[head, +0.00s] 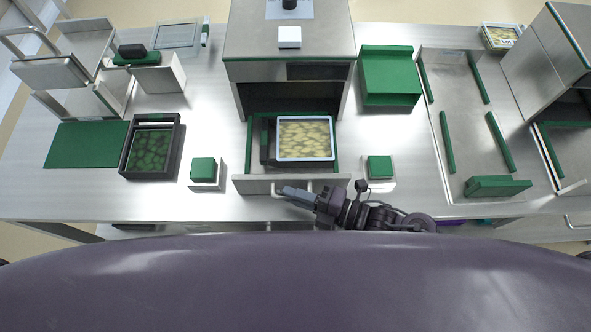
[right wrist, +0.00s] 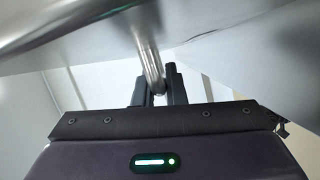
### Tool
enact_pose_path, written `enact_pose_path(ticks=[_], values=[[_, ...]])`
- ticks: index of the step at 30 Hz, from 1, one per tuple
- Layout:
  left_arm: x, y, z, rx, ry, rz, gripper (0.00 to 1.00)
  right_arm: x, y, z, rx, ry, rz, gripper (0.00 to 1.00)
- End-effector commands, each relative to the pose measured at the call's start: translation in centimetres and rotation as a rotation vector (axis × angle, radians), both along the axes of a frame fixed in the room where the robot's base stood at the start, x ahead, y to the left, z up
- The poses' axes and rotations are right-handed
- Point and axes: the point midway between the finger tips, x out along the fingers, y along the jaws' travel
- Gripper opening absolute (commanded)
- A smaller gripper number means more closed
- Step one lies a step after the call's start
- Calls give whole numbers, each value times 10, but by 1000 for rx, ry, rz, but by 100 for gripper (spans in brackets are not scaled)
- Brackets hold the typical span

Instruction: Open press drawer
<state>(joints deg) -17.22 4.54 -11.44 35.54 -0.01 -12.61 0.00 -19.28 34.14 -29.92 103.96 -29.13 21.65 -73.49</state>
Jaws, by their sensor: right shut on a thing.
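The press drawer (head: 249,186) is pulled out from the press (head: 290,45) in the middle of the bench. A tray with yellowish contents (head: 305,138) sits inside it, in a green-lined holder. My right gripper (head: 287,191) is at the drawer's front and is shut on the drawer handle. In the right wrist view the metal handle (right wrist: 150,58) comes down between the two dark fingers (right wrist: 157,90). My left gripper is not in view.
Small blocks with green tops stand left (head: 203,170) and right (head: 379,167) of the drawer. A dark crate (head: 176,150) with green contents is further left. A green box (head: 390,77) stands right of the press. The bench's front edge runs just beneath the drawer front.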

Motion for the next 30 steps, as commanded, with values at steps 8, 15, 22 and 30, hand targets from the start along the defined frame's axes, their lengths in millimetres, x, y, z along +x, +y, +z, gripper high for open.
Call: enact_pose_path(ticks=[8, 15, 22, 30], values=[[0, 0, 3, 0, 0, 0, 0, -15, -1, 0, -1, -2, -2, 0], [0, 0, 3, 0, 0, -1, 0, -16, -1, -1, -1, -2, -2, 0], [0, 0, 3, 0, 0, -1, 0, -16, -1, 0, -1, -2, -2, 28], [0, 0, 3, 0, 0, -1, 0, -16, 0, 0, -1, -2, -1, 33]])
